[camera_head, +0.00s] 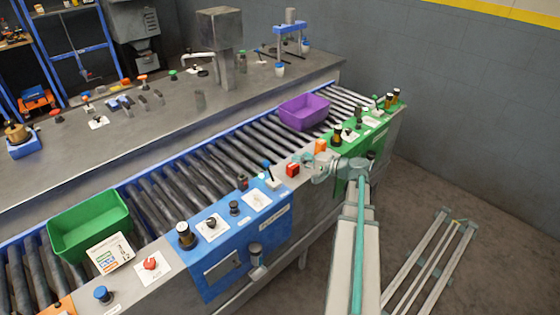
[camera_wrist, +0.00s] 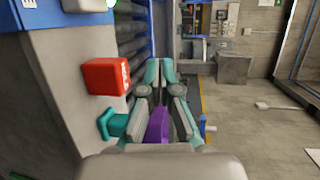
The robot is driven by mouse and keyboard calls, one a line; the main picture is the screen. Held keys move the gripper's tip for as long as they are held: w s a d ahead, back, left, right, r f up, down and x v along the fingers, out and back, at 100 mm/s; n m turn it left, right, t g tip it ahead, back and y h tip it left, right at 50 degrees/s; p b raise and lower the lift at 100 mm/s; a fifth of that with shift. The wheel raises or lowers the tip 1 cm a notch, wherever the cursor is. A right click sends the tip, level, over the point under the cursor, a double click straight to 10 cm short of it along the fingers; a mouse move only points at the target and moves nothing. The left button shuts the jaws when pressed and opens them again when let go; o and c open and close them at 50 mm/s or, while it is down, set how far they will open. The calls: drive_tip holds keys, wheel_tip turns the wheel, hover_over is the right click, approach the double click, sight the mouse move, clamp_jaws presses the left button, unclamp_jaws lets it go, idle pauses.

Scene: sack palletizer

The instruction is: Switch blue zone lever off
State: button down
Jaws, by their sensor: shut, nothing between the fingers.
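The blue zone panel (camera_head: 240,238) is on the front side of the conveyor in the head view. A small lever with a blue tip (camera_head: 266,164) stands on a pale base at the panel's right end, leaning slightly. A black knob (camera_head: 210,223) sits on a white plate on the blue panel. My gripper (camera_head: 314,168) is to the right of the blue-tipped lever, near the green panel. Its fingers (camera_wrist: 159,68) are together and empty in the wrist view. A blue surface (camera_wrist: 55,14) shows at that view's upper left; the lever is not clearly seen there.
A red block (camera_head: 292,169) and an orange block (camera_head: 320,146) stand on the ledge near my gripper. The red block (camera_wrist: 105,77) is left of the fingers in the wrist view. Purple (camera_head: 304,111) and green (camera_head: 88,224) crates sit on the rollers.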

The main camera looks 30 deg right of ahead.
drive_tip(key=p+x, duration=0.3)
drive_tip(key=x, duration=0.6)
drive_tip(key=shift+w+r, duration=0.1)
drive_tip(key=shift+s+a+r+p, duration=0.1)
drive_tip(key=shift+s+a+p, duration=0.3)
drive_tip(key=shift+a, duration=0.2)
drive_tip(key=shift+s+a+p, duration=0.25)
drive_tip(key=shift+s+a, duration=0.25)
drive_tip(key=shift+a, duration=0.1)
drive_tip(key=shift+s+a, duration=0.35)
drive_tip(key=shift+s+d+f+b, duration=0.1)
drive_tip(key=shift+f+b, duration=0.15)
drive_tip(key=shift+b, duration=0.3)
drive_tip(key=shift+s+b, duration=0.1)
drive_tip(key=shift+b, duration=0.25)
